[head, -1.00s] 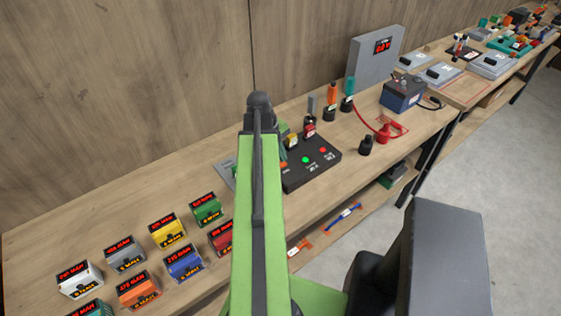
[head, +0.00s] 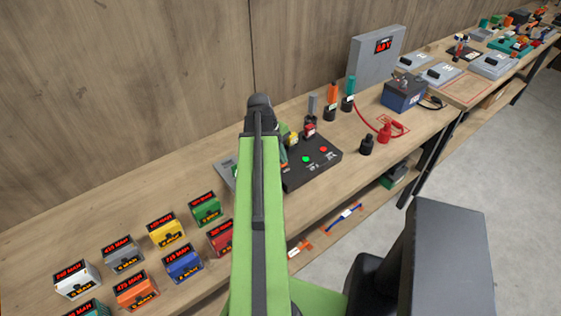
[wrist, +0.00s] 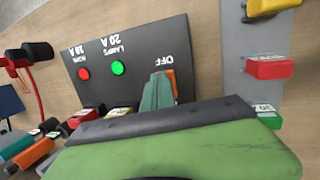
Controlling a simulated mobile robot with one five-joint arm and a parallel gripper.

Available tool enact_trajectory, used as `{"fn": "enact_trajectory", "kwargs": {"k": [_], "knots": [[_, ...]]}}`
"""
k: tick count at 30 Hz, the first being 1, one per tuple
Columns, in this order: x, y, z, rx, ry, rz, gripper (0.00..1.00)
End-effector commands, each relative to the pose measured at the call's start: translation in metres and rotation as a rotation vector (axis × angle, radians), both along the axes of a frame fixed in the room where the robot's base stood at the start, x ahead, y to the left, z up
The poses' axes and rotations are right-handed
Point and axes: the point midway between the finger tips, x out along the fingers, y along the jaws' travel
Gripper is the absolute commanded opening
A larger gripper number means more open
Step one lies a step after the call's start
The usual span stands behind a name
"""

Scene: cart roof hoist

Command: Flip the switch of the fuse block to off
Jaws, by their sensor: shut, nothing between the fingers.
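The fuse block is a dark box (wrist: 135,58) with a green lamp (wrist: 118,67), a red lamp (wrist: 84,73) and an OFF label. In the head view the fuse block (head: 312,168) sits on the bench just right of my arm. An orange part (wrist: 172,84), seemingly the switch, shows beside the OFF label. My gripper (wrist: 158,90) shows as teal fingers, shut and empty, right beside or in front of that orange part. I cannot tell whether they touch. The switch's base is hidden behind my wrist.
Coloured fuses stand near the block, a red one (wrist: 270,67) on a grey plate (wrist: 237,60). Labelled boxes, such as the yellow one (head: 166,231), fill the bench at left. A battery (head: 404,93) and a red clamp (head: 385,132) on a cable stand at right.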

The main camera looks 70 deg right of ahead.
Motion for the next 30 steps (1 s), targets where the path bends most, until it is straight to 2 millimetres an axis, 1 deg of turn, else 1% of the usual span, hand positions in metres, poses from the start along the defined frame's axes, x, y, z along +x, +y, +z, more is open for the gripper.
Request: {"fn": "enact_trajectory", "kwargs": {"k": [6, 13, 30], "knots": [[0.000, 0.000, -0.004, 0.000, -0.001, 0.000, 0.00], [0.000, 0.000, 0.001, 0.000, 0.000, 0.000, 0.00], [0.007, -0.004, 0.054, 0.000, 0.000, 0.000, 0.00]]}}
